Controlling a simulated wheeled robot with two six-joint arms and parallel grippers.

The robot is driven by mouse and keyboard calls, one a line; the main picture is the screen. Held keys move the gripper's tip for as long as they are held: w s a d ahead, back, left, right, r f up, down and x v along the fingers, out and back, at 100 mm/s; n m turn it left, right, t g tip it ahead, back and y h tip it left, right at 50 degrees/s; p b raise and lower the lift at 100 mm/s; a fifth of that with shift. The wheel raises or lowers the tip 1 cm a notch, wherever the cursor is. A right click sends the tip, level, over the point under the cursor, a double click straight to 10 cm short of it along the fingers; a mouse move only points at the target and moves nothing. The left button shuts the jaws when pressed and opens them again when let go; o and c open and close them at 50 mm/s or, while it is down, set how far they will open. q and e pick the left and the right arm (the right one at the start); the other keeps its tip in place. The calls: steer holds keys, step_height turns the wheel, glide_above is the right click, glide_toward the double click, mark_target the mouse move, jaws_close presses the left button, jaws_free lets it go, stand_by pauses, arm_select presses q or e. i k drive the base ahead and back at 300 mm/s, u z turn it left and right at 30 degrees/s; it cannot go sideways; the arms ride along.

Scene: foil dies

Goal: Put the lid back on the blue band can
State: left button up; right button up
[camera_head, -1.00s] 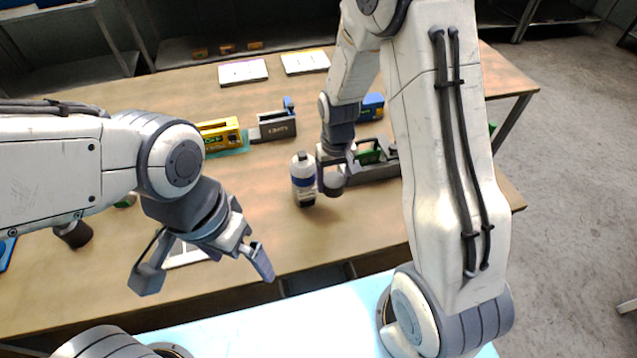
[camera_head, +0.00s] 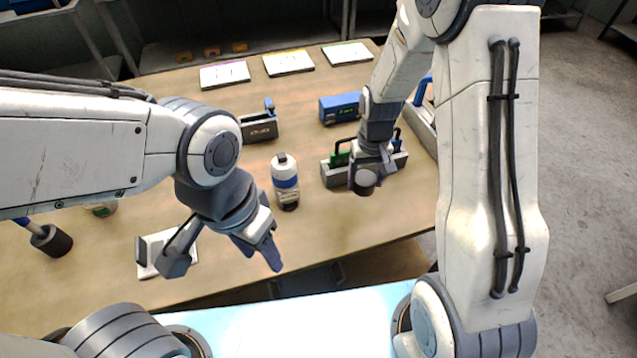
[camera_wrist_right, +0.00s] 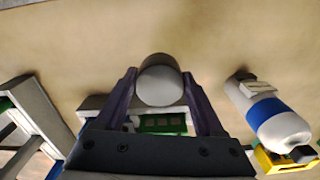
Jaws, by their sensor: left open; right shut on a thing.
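The blue band can (camera_head: 285,180) stands upright on the table, white with a blue band, a narrow top and a dark lower part. It also shows at the right of the right wrist view (camera_wrist_right: 268,112). My right gripper (camera_head: 366,178) is shut on a short dark grey cylinder, seemingly the lid (camera_head: 364,184), held right of the can and apart from it. In the right wrist view the lid (camera_wrist_right: 160,86) sits between both fingertips. My left gripper (camera_head: 223,258) is open and empty, left of the can and nearer the table's front edge.
A grey holder with a green-handled piece (camera_head: 335,176) stands just behind the right gripper. A blue box (camera_head: 340,107), a dark grey box (camera_head: 260,128) and several flat white panels (camera_head: 288,62) lie farther back. A white plate-like item (camera_head: 153,250) lies by the left gripper.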

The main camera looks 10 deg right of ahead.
mark_target(284, 175)
steer(key=z, duration=1.3)
steer(key=k, duration=0.75)
steer(key=u, duration=1)
steer(key=i, duration=0.5)
